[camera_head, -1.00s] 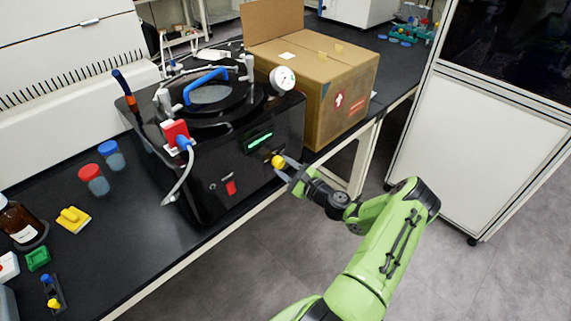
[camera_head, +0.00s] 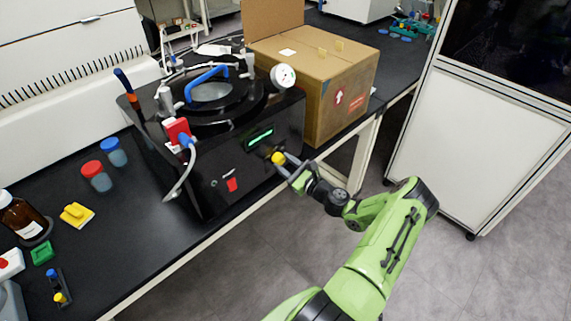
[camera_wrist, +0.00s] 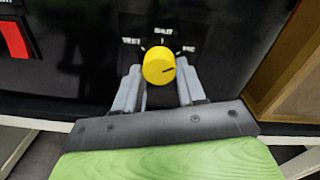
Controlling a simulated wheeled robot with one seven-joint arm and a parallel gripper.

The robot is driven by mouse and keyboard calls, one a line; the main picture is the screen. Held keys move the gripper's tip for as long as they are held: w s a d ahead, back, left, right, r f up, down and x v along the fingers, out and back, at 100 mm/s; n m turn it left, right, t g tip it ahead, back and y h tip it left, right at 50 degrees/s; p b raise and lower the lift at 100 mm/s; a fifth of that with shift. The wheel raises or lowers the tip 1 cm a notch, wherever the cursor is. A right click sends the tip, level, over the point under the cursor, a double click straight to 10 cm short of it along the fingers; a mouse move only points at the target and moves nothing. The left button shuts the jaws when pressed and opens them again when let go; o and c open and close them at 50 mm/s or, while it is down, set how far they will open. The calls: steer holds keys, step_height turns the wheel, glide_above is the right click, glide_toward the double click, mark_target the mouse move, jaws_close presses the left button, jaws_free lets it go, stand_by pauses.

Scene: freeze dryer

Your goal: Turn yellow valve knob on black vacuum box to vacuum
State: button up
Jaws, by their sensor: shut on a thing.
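The black vacuum box (camera_head: 213,202) stands on the bench, its front panel facing my arm. The yellow valve knob (camera_head: 278,158) is on that panel, below a green-lit display (camera_head: 260,137). In the wrist view the knob (camera_wrist: 157,62) has a dark mark pointing right, a little upward. Small labels sit left of, above and right of it; the right one (camera_wrist: 189,49) seems to read VAC. My gripper (camera_head: 284,163) is shut on the knob, one finger on each side in the wrist view (camera_wrist: 160,78). The fingers partly hide the panel beside the knob.
A cardboard box (camera_head: 335,85) stands right of the vacuum box. A red switch (camera_head: 232,185) is on the panel left of the knob. Red-capped (camera_head: 97,176) and blue-capped (camera_head: 114,152) jars stand on the bench at left. The floor before the bench is clear.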

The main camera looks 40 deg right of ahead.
steer(key=shift+f, duration=0.15)
steer(key=o, duration=1.1)
steer(key=shift+c, duration=0.2)
steer(key=s, duration=1.6)
steer(key=shift+d, duration=0.2)
steer(key=shift+w, duration=0.1)
